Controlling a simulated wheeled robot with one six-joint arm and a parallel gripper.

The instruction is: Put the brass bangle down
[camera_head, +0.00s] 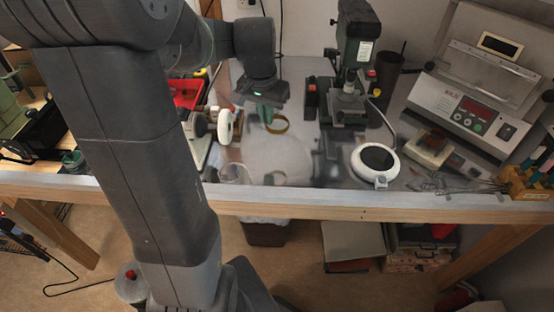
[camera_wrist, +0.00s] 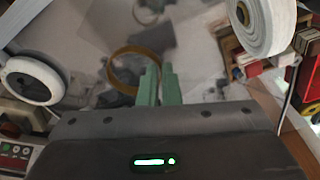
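The brass bangle (camera_head: 286,127) is a thin gold-coloured ring, seen over the metal worktable (camera_head: 275,158). In the wrist view the bangle (camera_wrist: 111,66) is left of the green fingertips, with its right side running in at them. My gripper (camera_head: 264,113) points down at the table with its two green fingers close together. In the wrist view the fingers (camera_wrist: 160,82) are nearly closed, with the bangle's rim pinched between them. The bangle appears held above the tabletop; its exact height is hard to tell. The fingers hide part of its rim.
A white-rimmed roll (camera_head: 225,126) stands close left of the bangle. A dark green press (camera_head: 352,60) stands to the right, with a round white-edged device (camera_head: 376,161) in front of it. A grey machine (camera_head: 478,100) fills the right. The tabletop below the bangle looks clear.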

